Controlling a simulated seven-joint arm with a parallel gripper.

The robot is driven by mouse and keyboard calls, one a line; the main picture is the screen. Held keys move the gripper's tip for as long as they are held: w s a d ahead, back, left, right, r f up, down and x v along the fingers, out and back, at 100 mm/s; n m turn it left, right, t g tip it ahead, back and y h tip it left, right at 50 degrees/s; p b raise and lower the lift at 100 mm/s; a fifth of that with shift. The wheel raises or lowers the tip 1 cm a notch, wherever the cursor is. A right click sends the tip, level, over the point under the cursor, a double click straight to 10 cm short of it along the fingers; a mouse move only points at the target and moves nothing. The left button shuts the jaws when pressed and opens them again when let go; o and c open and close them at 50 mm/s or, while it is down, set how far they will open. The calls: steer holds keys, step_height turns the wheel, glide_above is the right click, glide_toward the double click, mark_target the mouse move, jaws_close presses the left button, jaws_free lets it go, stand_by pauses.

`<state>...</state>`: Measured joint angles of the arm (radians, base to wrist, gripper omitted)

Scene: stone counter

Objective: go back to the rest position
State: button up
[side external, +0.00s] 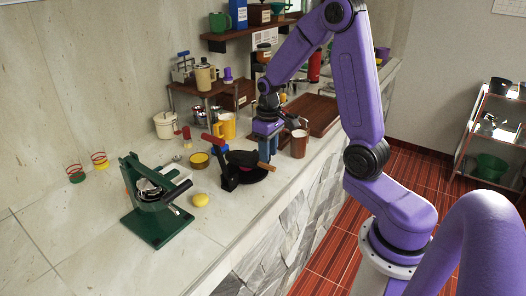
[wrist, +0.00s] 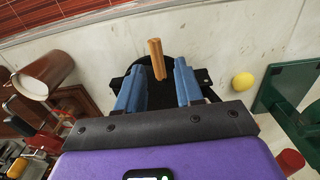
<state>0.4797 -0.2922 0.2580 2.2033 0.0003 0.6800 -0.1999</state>
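My gripper (side external: 267,155) is above the counter, over a black round press (side external: 230,178) with a wooden handle (side external: 266,166). In the wrist view my gripper (wrist: 157,75) has its two blue fingers apart. The wooden handle (wrist: 156,58) appears past the gap between them and does not look clamped. The fingers and palm hide part of the black press in both views. I cannot tell whether a fingertip touches it.
A brown mug (side external: 299,142) and a yellow mug (side external: 227,126) stand close by. A green juicer (side external: 155,205) and a yellow ball (side external: 200,199) are at the left. A wooden shelf (side external: 250,32) hangs above. The front of the counter (side external: 190,255) is clear.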

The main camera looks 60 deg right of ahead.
steer(key=s+a+r+n, duration=0.4)
steer(key=s+a+n, duration=0.3)
steer(key=a, duration=0.6)
steer(key=s+a+r+n, duration=0.1)
steer(key=s+a+n, duration=0.1)
steer(key=s, duration=0.6)
steer(key=s+a+r+n, duration=0.1)
steer(key=s+a+n, duration=0.1)
steer(key=s, duration=0.7)
steer(key=shift+r+n, duration=0.4)
steer(key=shift+n, duration=0.3)
